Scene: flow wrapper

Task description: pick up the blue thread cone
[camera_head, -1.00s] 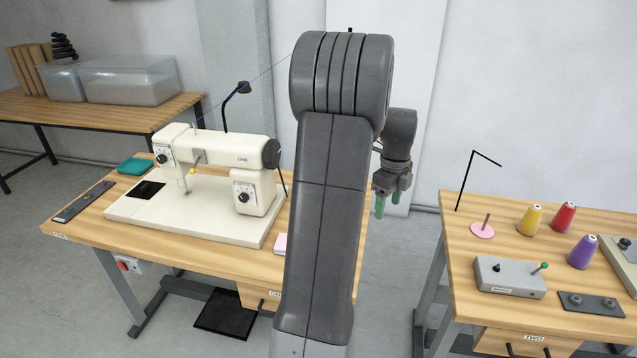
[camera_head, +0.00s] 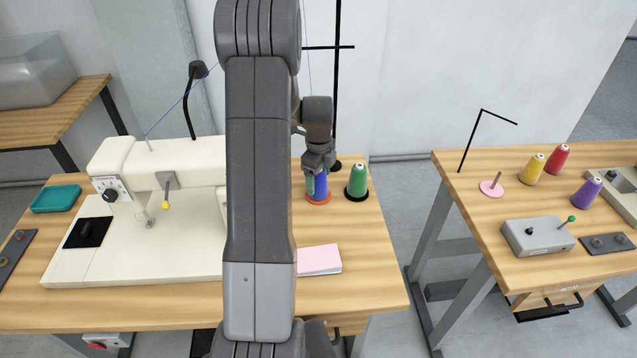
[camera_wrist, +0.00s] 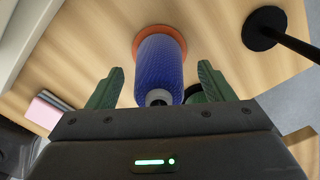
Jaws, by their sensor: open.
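The blue thread cone (camera_head: 321,186) stands upright on an orange round base (camera_head: 318,198) at the right back of the sewing table, partly hidden by my gripper (camera_head: 317,180). In the wrist view the blue cone (camera_wrist: 159,70) lies between and beyond the two green fingers of my gripper (camera_wrist: 160,88), with its orange base (camera_wrist: 138,40) at its far end. The fingers are apart, one on each side of the cone, with gaps visible. I cannot tell how far they reach along it.
A green cone (camera_head: 357,180) stands close right of the blue one. A black stand pole (camera_head: 336,90) rises just behind. The white sewing machine (camera_head: 150,215) is at left, a pink pad (camera_head: 319,260) in front. Another table (camera_head: 470,200) at right holds yellow, red and purple cones.

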